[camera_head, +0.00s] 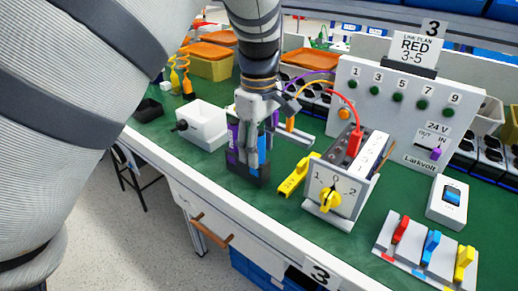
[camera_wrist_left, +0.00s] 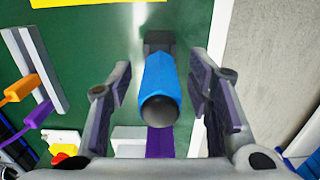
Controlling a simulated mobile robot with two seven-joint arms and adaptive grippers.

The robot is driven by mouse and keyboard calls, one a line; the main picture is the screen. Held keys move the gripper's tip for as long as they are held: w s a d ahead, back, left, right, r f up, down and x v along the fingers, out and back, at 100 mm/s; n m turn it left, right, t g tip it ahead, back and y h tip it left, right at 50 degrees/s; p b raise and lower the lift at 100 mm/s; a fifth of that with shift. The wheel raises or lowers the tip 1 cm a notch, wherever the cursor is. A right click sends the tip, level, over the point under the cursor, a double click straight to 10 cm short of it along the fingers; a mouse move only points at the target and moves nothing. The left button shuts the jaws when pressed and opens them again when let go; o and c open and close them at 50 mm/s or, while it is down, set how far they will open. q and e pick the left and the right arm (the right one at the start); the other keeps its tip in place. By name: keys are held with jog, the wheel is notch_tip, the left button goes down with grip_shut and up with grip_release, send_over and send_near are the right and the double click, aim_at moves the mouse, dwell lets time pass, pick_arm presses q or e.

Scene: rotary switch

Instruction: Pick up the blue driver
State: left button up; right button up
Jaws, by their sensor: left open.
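The blue driver (camera_wrist_left: 160,85) shows in the left wrist view as a blue handle with a dark rounded end. It lies between the two fingers of my left gripper (camera_wrist_left: 161,72), with a gap on each side. In the head view my left gripper (camera_head: 251,155) points down over the bench at a dark holder (camera_head: 248,180). There the driver is mostly hidden behind the fingers, with only a blue sliver (camera_head: 268,124) showing. The left gripper is open and holds nothing. My right gripper is in neither view.
A switch box (camera_head: 335,185) with a yellow knob stands right of the gripper, a yellow block (camera_head: 297,175) between them. A white bin (camera_head: 203,126) stands to the left. A panel (camera_head: 405,115) with green buttons stands behind. Red, blue and yellow levers (camera_head: 431,247) are front right.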

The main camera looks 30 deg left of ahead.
pick_arm(q)
grip_shut()
jog(key=shift+r, duration=0.1)
notch_tip(320, 180, up, 10)
jog(key=c, duration=0.7)
grip_release()
jog(key=shift+c, duration=0.2)
grip_shut()
jog(key=shift+r+p, duration=0.45)
jog(key=shift+r, duration=0.85)
jog(key=shift+r+p, duration=0.35)
jog(key=shift+r, duration=2.1)
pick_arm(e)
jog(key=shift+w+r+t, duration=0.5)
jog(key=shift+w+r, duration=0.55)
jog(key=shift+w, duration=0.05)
